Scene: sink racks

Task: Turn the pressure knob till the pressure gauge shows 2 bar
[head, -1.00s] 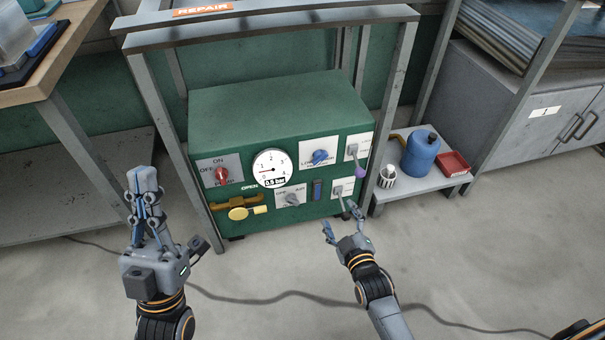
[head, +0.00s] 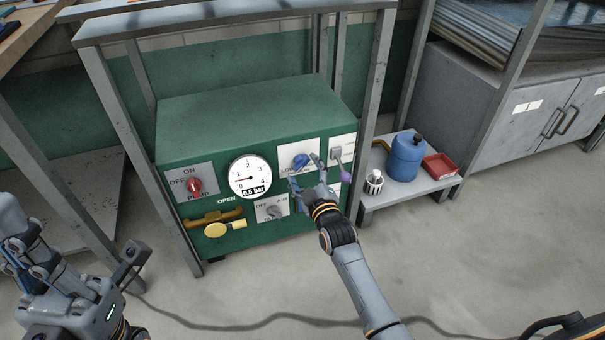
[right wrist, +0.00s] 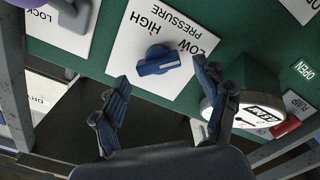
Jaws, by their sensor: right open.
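The blue pressure knob (head: 301,161) sits on a white plate on the front of the green box. In the right wrist view the knob (right wrist: 158,61) shows upside down, with HIGH and LOW PRESSURE lettering around it. My right gripper (head: 305,176) is open in front of the plate. Its fingers (right wrist: 161,76) spread to either side of the knob, with gaps and no contact visible. The white round pressure gauge (head: 250,175) is left of the knob; its small display seems to read 0.5 bar. My left gripper (head: 28,255) is at the lower left, its jaws unclear.
Around the knob are a red pump switch (head: 194,186), a yellow valve handle (head: 217,217), a grey selector (head: 274,211) and a purple-tipped lever (head: 345,176). Grey frame posts (head: 378,110) flank the box. A low bench (head: 400,190) holds a blue canister (head: 407,156).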

